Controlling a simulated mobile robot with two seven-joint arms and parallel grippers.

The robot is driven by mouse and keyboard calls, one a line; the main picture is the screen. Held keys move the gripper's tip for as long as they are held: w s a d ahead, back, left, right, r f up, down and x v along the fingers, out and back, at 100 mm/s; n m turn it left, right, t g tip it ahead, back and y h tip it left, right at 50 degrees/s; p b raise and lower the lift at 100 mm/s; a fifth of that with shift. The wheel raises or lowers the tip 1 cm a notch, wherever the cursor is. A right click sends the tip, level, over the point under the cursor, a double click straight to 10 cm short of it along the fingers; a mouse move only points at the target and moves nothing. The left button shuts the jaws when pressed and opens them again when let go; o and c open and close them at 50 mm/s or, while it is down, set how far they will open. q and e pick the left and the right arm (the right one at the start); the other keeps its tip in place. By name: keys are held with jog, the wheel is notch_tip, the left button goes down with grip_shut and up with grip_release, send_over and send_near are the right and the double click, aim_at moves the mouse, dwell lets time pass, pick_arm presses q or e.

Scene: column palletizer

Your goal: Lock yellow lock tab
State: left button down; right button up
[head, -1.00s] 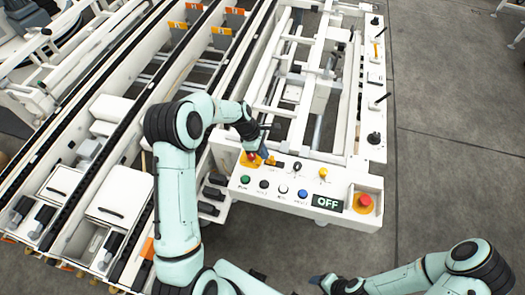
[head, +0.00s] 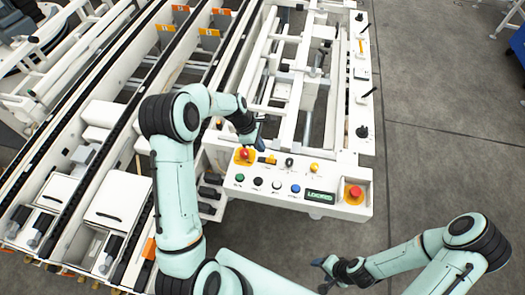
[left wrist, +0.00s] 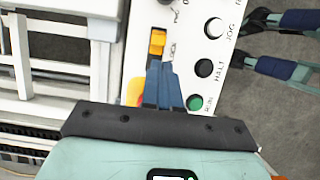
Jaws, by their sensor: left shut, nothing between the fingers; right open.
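The yellow lock tab (head: 271,160) sits in a dark slot on the white control panel (head: 330,183), beside the red knob on its yellow plate (head: 245,156). The left wrist view shows the tab (left wrist: 157,42) just beyond my blue fingertips. My left gripper (head: 261,146) is shut and empty, just above the panel near the tab; the fingertips (left wrist: 163,68) look close to the tab's near end, but contact is unclear. The yellow plate is partly hidden behind the fingers in the left wrist view. My right gripper (head: 322,265) is open and empty, off the panel's front edge.
The panel has green (head: 240,178), black, white and blue (head: 295,189) buttons, a black knob (head: 290,162), a yellow knob (head: 314,168) and a red emergency stop (head: 354,192). Its display (head: 320,196) appears to read LOCKED. Conveyor rails lie left; open floor lies right.

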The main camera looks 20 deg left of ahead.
pick_arm(q)
jog(key=v, duration=0.5)
jog(key=shift+w+r+b, duration=0.1)
jog(key=shift+r+b, duration=0.15)
jog(key=shift+b, duration=0.05)
pick_arm(e)
jog(key=shift+w+d+r, duration=0.15)
jog(key=shift+w, duration=0.45)
